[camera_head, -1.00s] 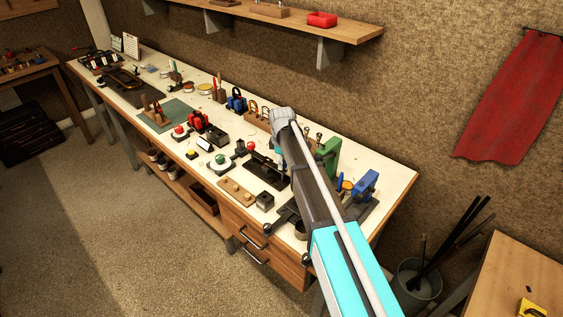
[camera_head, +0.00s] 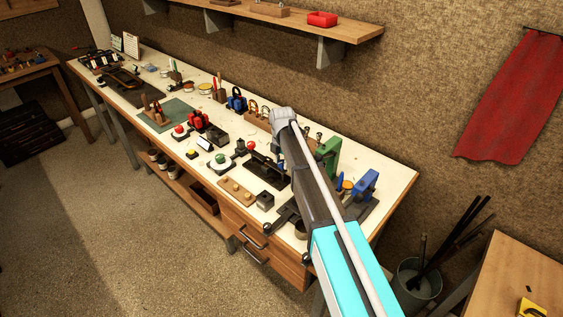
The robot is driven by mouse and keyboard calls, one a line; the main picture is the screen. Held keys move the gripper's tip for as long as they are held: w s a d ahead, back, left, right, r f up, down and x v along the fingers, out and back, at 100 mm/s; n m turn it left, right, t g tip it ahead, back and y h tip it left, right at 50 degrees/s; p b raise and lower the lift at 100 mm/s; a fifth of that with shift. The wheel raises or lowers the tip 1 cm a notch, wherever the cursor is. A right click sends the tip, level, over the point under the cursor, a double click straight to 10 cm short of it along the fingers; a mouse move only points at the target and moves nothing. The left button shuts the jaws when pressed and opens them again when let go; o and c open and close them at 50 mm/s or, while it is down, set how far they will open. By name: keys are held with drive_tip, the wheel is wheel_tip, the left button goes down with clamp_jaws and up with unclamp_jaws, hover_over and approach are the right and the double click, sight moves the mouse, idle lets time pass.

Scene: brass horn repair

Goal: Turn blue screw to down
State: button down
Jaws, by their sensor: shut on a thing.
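No part in view can be told for certain as the blue screw. A blue fixture (camera_head: 366,183) stands on a dark base at the right end of the workbench (camera_head: 397,172). A smaller blue device (camera_head: 236,100) stands at the bench's back edge, left of my arm. My arm reaches from the lower right over the bench, with its grey joint above the back half. My gripper is hidden behind the arm, so its fingers and what they touch do not show.
A green press (camera_head: 328,153) stands close right of my arm. A black fixture with a red ball knob (camera_head: 252,145) and a wooden block (camera_head: 236,190) lie to its left. A red clamp (camera_head: 198,121) stands farther left. A shelf (camera_head: 285,22) hangs above the bench.

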drive_tip(key=shift+n, duration=1.6)
drive_tip(key=shift+c, duration=1.3)
unclamp_jaws()
drive_tip(key=shift+m, duration=0.4)
